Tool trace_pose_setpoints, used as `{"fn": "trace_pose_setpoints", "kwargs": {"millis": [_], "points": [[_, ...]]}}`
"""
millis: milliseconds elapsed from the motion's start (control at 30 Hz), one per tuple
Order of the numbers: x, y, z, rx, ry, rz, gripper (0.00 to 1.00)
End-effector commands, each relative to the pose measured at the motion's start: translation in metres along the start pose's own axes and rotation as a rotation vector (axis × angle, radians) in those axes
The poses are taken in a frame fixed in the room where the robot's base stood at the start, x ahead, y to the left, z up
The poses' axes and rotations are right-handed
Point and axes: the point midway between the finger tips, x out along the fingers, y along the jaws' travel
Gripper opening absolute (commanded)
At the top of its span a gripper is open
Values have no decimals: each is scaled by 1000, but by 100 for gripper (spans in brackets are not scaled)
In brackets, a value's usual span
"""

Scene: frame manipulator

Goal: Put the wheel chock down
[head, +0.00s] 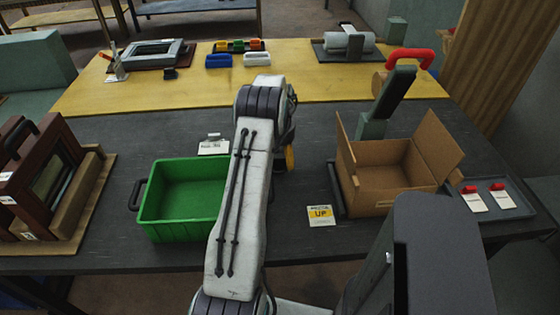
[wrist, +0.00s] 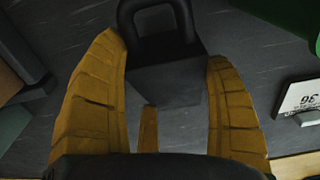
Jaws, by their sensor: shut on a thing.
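The wheel chock (wrist: 165,82) is a black block with a loop handle at the top of the wrist view. In the head view my gripper (head: 289,158) shows only as a bit of yellow behind my arm, between the green crate and the cardboard box. The chock is hidden there by my arm. I cannot tell whether its underside touches the dark tabletop (wrist: 240,70).
A green crate (head: 150,208) stands left of my arm, with a white label card (head: 213,147) behind it. An open cardboard box (head: 385,190) stands right. A yellow-and-white "UP" card (head: 320,215) lies before it. Dark tabletop around the gripper is partly clear.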

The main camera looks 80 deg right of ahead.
Motion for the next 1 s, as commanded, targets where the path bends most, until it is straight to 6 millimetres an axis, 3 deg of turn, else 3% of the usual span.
{"fn": "trace_pose_setpoints", "kwargs": {"millis": [167,367,400,667,1000], "points": [[18,0,1,0,-2,0,37],[20,0,0,0,0,0,37],[21,0,1,0,-2,0,76],[21,0,1,0,-2,0,99],[17,0,0,0,0,0,100]]}}
